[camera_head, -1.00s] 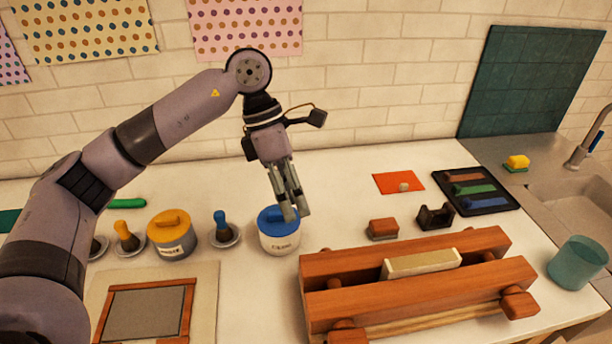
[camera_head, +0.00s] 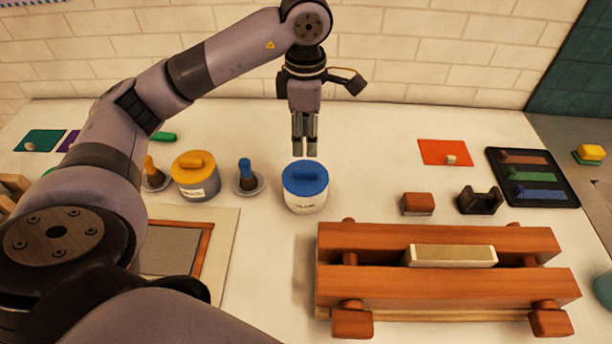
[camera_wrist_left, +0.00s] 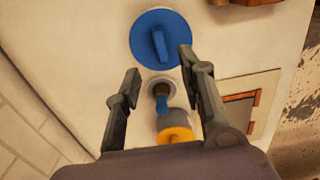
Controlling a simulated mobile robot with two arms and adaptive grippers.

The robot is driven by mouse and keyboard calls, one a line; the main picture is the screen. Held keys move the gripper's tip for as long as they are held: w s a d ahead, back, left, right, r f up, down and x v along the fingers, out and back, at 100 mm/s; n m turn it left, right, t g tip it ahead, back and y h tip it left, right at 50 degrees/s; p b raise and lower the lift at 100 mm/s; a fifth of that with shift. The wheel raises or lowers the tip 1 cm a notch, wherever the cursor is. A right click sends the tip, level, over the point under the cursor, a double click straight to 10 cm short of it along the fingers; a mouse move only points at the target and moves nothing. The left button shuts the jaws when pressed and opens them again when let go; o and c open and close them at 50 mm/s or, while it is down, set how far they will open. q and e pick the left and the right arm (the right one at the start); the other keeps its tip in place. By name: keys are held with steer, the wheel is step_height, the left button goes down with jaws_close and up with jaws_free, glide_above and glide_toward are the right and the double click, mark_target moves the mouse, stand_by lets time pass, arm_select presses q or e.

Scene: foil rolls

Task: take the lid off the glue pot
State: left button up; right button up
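The glue pot (camera_head: 304,203) is a white pot with a blurred label, upright on the table. Its blue lid (camera_head: 304,190), with a raised bar handle, is on it. The blue lid also shows in the left wrist view (camera_wrist_left: 177,42), at the top. My left gripper (camera_head: 306,152) points down just above and behind the lid in the head view, with nothing between its fingers. In the left wrist view the fingers (camera_wrist_left: 160,62) are spread apart, the right tip near the lid's lower edge. I cannot tell whether it touches. My right gripper is not in view.
A grey pot with a yellow lid (camera_head: 193,160) and a blue-handled brush on a dish (camera_head: 246,174) stand left of the glue pot. A wooden press (camera_head: 440,285) lies in front right. A black tray (camera_head: 560,190) is at far right. Bare table lies behind the pot.

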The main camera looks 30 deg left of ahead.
mark_target(306, 170)
arm_select(q)
step_height(306, 170, down, 3)
steer(key=shift+s+f+p, duration=0.1)
steer(key=shift+f+p, duration=0.05)
steer(key=shift+p, duration=0.15)
steer(key=shift+f+p, duration=0.35)
steer(key=shift+f, duration=0.15)
step_height(306, 170, down, 4)
steer(key=shift+r+p, duration=0.2)
steer(key=shift+p, duration=0.65)
steer(key=shift+f, duration=0.45)
jaws_close()
